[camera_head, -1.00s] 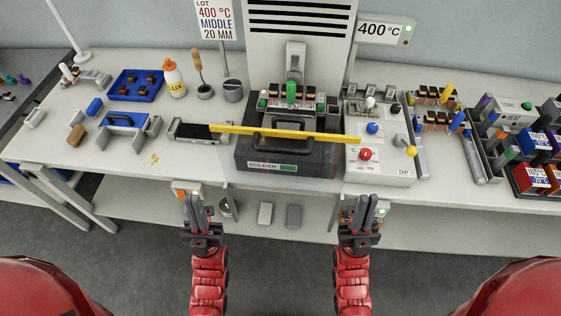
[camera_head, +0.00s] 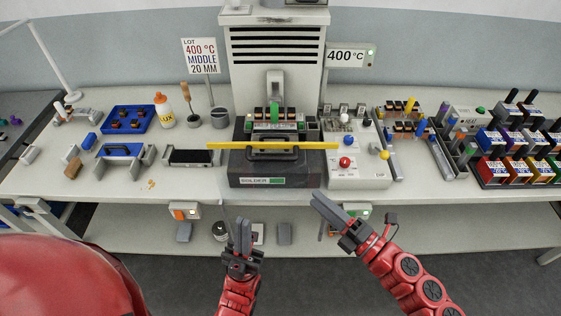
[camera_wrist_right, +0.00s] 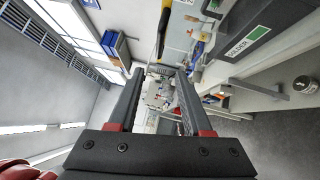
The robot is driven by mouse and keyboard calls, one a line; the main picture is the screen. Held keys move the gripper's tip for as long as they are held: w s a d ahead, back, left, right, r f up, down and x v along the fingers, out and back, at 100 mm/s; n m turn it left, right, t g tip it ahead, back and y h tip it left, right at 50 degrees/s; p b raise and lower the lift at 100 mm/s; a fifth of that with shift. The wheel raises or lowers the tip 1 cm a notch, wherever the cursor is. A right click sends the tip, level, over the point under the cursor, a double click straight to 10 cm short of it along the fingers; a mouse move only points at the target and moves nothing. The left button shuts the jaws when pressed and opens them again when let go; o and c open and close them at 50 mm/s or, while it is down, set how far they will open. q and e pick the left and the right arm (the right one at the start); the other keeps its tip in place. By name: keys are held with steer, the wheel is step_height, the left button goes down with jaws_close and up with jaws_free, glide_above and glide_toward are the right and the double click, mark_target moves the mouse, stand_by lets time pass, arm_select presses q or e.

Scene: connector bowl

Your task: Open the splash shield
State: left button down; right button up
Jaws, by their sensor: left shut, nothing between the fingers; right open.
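The splash shield shows mainly as a yellow bar (camera_head: 222,147) with a dark handle (camera_head: 272,155) across the front of the black solder unit (camera_head: 240,170). Any clear pane is hard to make out. The solder unit's labelled front (camera_wrist_right: 248,45) is at the upper right of the right wrist view, with part of a yellow bar (camera_wrist_right: 164,25) near the top. My left gripper (camera_head: 243,228) is shut and empty, in front of the bench edge and below the solder unit. My right gripper (camera_head: 322,203) is open and empty near the bench's front edge, right of the unit and apart from the handle.
A control panel (camera_head: 345,180) with a red button stands right of the solder unit. A dark tray (camera_head: 190,157) is to its left, under the bar's left end. Crowded racks and coloured boxes (camera_head: 495,172) fill the right side. The bench's front strip (camera_head: 180,188) is clear.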

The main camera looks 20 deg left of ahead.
mark_target(270, 157)
steer(key=p+x, duration=0.1)
steer(key=x, duration=0.4)
steer(key=p+x, duration=0.2)
steer(key=x, duration=0.3)
steer(key=p+x, duration=0.1)
steer(key=x, duration=0.4)
steer(key=shift+a+r+p, duration=0.25)
steer(key=shift+r+p, duration=0.05)
steer(key=shift+p, duration=0.1)
steer(key=shift+w+a+f, duration=0.15)
steer(key=shift+w+a, duration=0.2)
steer(key=shift+a, duration=0.25)
steer(key=shift+c, duration=0.3)
jaws_close()
